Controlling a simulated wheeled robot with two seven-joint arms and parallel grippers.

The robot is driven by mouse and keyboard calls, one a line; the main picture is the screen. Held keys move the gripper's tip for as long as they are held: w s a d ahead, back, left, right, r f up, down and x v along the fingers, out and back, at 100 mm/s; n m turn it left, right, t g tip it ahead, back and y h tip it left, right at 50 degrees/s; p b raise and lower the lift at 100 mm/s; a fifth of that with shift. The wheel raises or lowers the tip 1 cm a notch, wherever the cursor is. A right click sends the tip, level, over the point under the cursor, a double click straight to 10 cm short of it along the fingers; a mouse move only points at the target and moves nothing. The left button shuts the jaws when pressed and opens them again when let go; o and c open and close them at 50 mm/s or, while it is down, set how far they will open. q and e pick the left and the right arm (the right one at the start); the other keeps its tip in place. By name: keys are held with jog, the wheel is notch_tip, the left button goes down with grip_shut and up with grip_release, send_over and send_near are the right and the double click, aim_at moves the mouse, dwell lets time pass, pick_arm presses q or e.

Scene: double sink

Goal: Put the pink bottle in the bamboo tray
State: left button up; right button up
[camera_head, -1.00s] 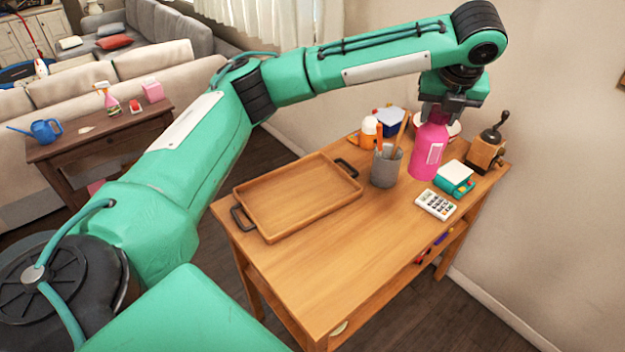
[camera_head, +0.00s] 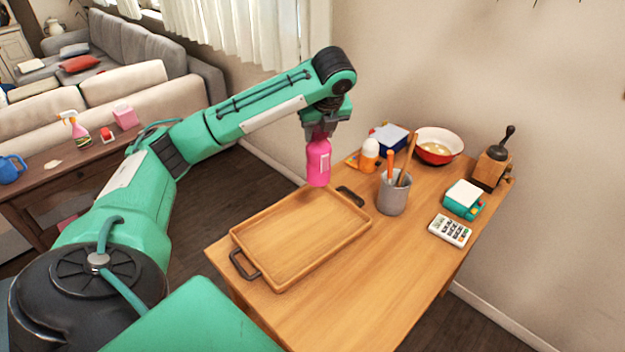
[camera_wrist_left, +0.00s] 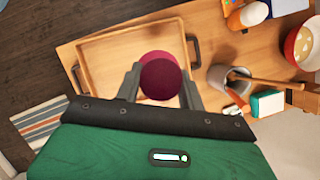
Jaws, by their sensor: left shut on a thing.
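The pink bottle (camera_head: 318,163) hangs upright under my left gripper (camera_head: 320,133), which is shut on its top. In the head view the bottle overlaps the far edge of the bamboo tray (camera_head: 262,268) and appears held above it. The tray lies on the wooden table, empty, with a dark handle at each end. In the left wrist view the bottle (camera_wrist_left: 160,76) shows end-on between the fingers, with the tray (camera_wrist_left: 110,42) below and around it. My right gripper is not in view.
Right of the tray stand a grey cup with utensils (camera_head: 393,195), an orange-and-white bottle (camera_head: 369,155), a red-and-white bowl (camera_head: 438,147), a calculator (camera_head: 450,230), a teal-and-white box (camera_head: 464,199) and a coffee grinder (camera_head: 492,166). The table's front is clear.

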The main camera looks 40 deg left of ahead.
pick_arm(q)
jog(key=p, duration=0.1)
send_over(319, 182)
jog(key=w+a, duration=0.2)
notch_tip(319, 182, down, 7)
jog(key=shift+d+f, duration=0.1)
jog(key=shift+f, duration=0.05)
notch_tip(319, 182, down, 4)
jog(key=shift+f+p, duration=0.2)
jog(key=shift+p, duration=0.4)
jog(key=shift+f, duration=0.5)
notch_tip(319, 182, down, 3)
jog(key=shift+f+p, duration=0.2)
jog(key=shift+p, duration=0.35)
jog(key=shift+f, duration=0.25)
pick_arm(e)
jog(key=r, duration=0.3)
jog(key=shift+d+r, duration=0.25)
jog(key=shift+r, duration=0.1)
pick_arm(q)
jog(key=o, duration=1.1)
jog(key=shift+f, duration=0.1)
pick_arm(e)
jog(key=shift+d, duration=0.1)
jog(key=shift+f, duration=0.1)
